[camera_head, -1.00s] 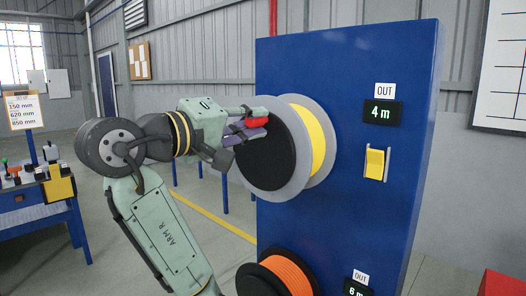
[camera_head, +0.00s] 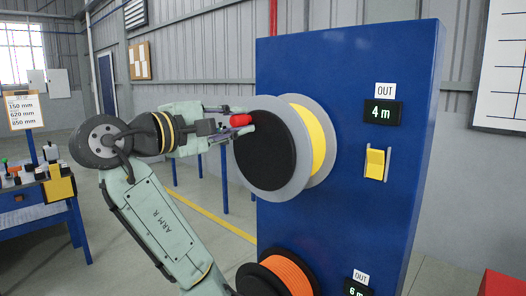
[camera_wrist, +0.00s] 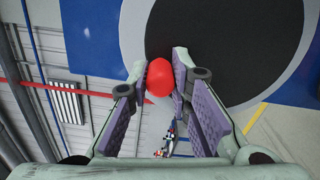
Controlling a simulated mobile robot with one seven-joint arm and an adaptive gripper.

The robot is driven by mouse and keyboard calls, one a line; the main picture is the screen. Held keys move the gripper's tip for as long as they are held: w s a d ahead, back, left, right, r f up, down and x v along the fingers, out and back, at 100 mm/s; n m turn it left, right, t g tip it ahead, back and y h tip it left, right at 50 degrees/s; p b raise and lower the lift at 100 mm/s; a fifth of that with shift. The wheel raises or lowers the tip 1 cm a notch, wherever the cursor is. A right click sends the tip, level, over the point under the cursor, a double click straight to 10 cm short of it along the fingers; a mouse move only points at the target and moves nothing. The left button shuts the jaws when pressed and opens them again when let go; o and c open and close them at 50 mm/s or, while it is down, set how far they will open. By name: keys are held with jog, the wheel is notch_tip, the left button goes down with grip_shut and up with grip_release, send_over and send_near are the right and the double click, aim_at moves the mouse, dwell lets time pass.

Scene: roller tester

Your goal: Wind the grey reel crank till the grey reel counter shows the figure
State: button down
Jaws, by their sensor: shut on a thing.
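The grey reel (camera_head: 266,184) has grey flanges, a black hub face and yellow line (camera_head: 309,130) wound on it, on the upper part of the blue cabinet. Its crank has a red knob (camera_head: 240,119), now at the upper left of the black face. My gripper (camera_head: 237,121) is shut on this knob. In the wrist view the red knob (camera_wrist: 160,77) sits between the purple-lined finger pads, with the black face behind. The rest of the crank is mostly hidden. The counter beside the reel (camera_head: 382,113) reads 4 m, under an OUT label.
A yellow switch (camera_head: 375,163) is below that counter. An orange reel (camera_head: 286,276) is lower on the blue cabinet (camera_head: 345,215), with its own counter (camera_head: 356,289) apparently reading 6 m. A blue bench (camera_head: 30,205) and a sign listing mm values (camera_head: 22,109) stand at left.

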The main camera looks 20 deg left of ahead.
aim_at(237, 140)
jog(key=shift+a+f+n, duration=0.2)
jog(key=shift+n, duration=0.1)
jog(key=n, duration=0.1)
jog(key=a+f+n, duration=0.1)
jog(key=n, duration=0.1)
jog(key=a+f+n, duration=0.1)
jog(key=shift+w+n, duration=0.4)
jog(key=shift+r, duration=0.1)
jog(key=f+n, duration=0.1)
jog(key=n, duration=0.2)
jog(key=a+f+n, duration=0.1)
jog(key=shift+w+f+n, duration=0.25)
jog(key=shift+f+n, duration=0.05)
